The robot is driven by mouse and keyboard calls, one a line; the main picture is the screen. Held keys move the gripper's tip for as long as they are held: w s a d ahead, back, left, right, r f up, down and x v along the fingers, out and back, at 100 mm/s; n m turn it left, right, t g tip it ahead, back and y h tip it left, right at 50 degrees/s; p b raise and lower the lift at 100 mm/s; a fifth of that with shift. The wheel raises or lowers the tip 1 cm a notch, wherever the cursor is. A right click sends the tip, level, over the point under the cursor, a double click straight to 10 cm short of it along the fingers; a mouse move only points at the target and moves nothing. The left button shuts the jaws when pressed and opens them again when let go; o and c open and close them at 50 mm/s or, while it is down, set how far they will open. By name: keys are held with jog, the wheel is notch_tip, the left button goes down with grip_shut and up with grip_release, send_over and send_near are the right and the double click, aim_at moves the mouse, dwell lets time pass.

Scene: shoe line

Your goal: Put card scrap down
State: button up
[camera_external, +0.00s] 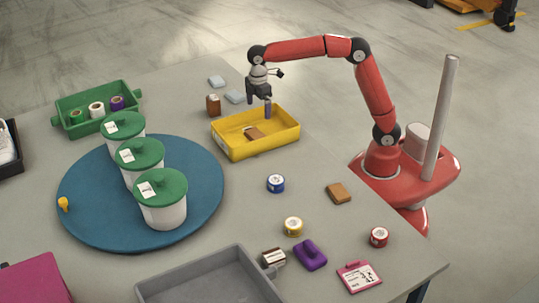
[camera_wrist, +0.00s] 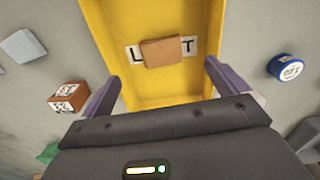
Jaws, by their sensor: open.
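A flat brown piece, which looks like the card scrap (camera_external: 254,133), lies in the yellow tray (camera_external: 232,151). In the wrist view the brown piece (camera_wrist: 165,52) lies on the tray floor across a white label, covering its middle letters. My gripper (camera_external: 267,108) is over the tray near its back edge, pointing down. In the wrist view my gripper (camera_wrist: 160,72) has its two purple fingers wide apart with nothing between them. The brown piece is clear of both fingers.
A brown labelled box (camera_external: 213,105) and pale blue pieces (camera_external: 217,81) stand behind the tray. A blue tape roll (camera_external: 275,184) and another brown piece (camera_external: 338,193) lie in front. A blue round mat (camera_external: 85,222) holds three lidded tubs; a grey tray (camera_external: 210,284) is at the front.

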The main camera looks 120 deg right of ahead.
jog(key=s+a+r+t+h, duration=0.15)
jog(key=s+a, duration=0.25)
jog(key=a, duration=0.4)
jog(key=s+a+r+t, duration=0.1)
jog(key=s+a+r, duration=0.25)
jog(key=a, duration=0.45)
jog(key=s+a+f+t, duration=0.1)
jog(key=s+a+f, duration=0.2)
jog(key=s+a, duration=0.2)
jog(key=s+a+f+t+y, duration=0.1)
jog(key=s+a+f, duration=0.3)
jog(key=s, duration=0.4)
jog(key=shift+s+a+f+m+t, duration=0.15)
jog(key=shift+a+f+m+t, duration=0.15)
jog(key=shift+a+t, duration=0.25)
jog(key=shift+r+y, duration=0.1)
jog(key=shift+y, duration=0.15)
dwell(4.3)
